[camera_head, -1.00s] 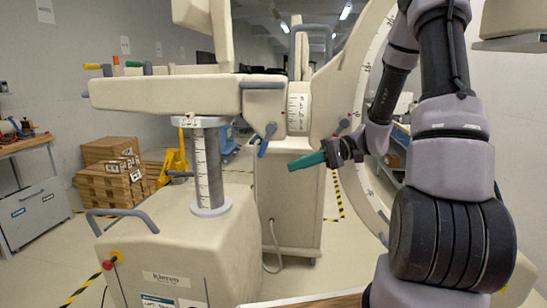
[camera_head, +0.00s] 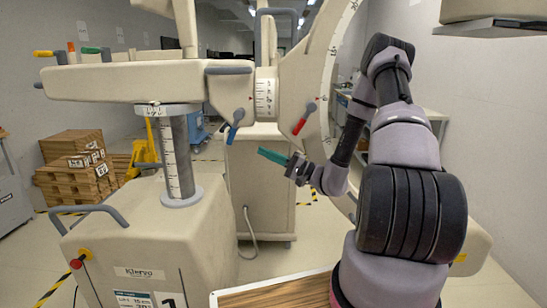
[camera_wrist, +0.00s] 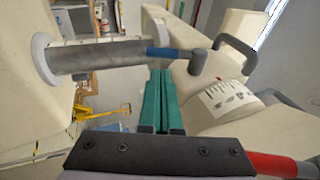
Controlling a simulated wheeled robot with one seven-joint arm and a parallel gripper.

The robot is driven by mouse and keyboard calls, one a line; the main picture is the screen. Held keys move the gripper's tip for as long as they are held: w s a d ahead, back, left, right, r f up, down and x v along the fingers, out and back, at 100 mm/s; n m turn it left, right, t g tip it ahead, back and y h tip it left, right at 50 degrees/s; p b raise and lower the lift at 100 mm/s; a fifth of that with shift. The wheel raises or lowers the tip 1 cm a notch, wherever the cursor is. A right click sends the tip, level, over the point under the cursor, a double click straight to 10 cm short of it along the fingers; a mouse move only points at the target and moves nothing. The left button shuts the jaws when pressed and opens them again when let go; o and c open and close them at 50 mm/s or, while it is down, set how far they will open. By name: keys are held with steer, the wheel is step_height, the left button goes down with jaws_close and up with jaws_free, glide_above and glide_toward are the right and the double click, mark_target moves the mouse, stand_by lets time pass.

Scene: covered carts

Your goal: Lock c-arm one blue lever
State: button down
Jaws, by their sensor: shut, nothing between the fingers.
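The blue lever (camera_head: 235,126) hangs from a dark pivot under the front of the c-arm's horizontal beam (camera_head: 130,79), its tip slanting down-left. It also shows in the wrist view (camera_wrist: 162,53), just beyond the fingertips, pointing left from its grey pivot. My gripper (camera_head: 261,151) has teal fingers, shut and empty, below and right of the blue lever in the head view. In the wrist view my gripper (camera_wrist: 162,74) has its fingers side by side, their tips close to the lever; I cannot tell whether they touch.
A red lever (camera_head: 300,126) hangs on the c-arm's curved part, right of the scale; it shows in the wrist view (camera_wrist: 272,165) at lower right. The grey column (camera_head: 176,160) stands left. A wood-topped surface (camera_head: 275,291) is at the bottom.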

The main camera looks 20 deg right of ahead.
mark_target(235, 127)
steer(key=x, duration=0.8)
steer(key=shift+a, duration=0.25)
steer(key=shift+w, duration=0.1)
steer(key=shift+w+a, duration=0.2)
steer(key=shift+a, duration=0.6)
